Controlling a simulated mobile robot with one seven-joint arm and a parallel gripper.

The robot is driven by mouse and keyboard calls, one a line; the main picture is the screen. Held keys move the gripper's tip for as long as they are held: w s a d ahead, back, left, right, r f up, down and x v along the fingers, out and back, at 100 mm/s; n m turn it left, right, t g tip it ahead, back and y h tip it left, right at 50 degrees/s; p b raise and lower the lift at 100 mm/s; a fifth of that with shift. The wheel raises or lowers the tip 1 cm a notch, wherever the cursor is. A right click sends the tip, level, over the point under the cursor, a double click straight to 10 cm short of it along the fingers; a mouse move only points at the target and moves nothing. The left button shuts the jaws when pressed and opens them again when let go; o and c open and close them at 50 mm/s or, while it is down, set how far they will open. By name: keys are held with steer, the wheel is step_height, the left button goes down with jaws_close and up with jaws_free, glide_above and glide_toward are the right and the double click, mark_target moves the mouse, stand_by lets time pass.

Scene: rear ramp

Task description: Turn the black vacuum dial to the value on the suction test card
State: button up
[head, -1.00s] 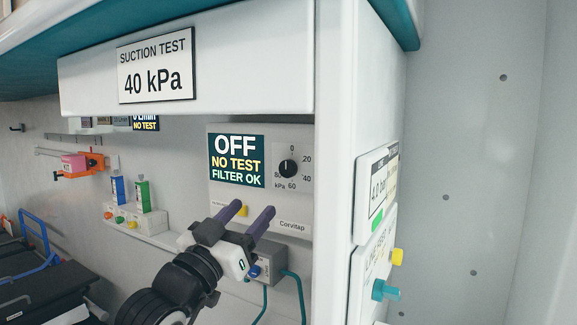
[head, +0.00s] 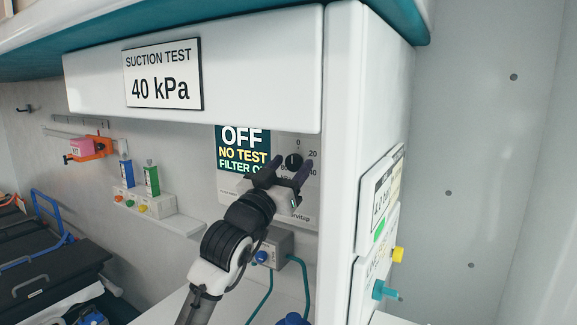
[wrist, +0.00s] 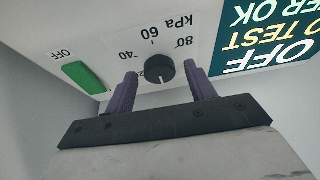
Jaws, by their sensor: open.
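The suction test card (head: 162,74) on the white overhead panel reads 40 kPa. The black vacuum dial (head: 293,160) sits on the white suction unit, with its scale around it; its white mark appears to point at 0. In the wrist view the dial (wrist: 159,69) lies between the two purple fingers of my gripper (wrist: 160,82), with a gap on each side. My gripper (head: 287,170) is open just in front of the dial, and its fingers partly cover the scale in the head view. The unit's display (head: 243,150) reads OFF, NO TEST, FILTER OK.
In the wrist view a green switch (wrist: 88,76) marked OFF sits beside the scale. The overhead panel (head: 270,80) hangs above the unit. A white side wall (head: 340,150) stands to the right. A grey box (head: 268,248) with teal tubes is below.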

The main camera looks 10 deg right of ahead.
steer(key=c, duration=0.9)
steer(key=shift+c, duration=0.2)
steer(key=shift+f+m+b, duration=0.2)
steer(key=shift+m+b, duration=0.2)
steer(key=shift+b, duration=0.15)
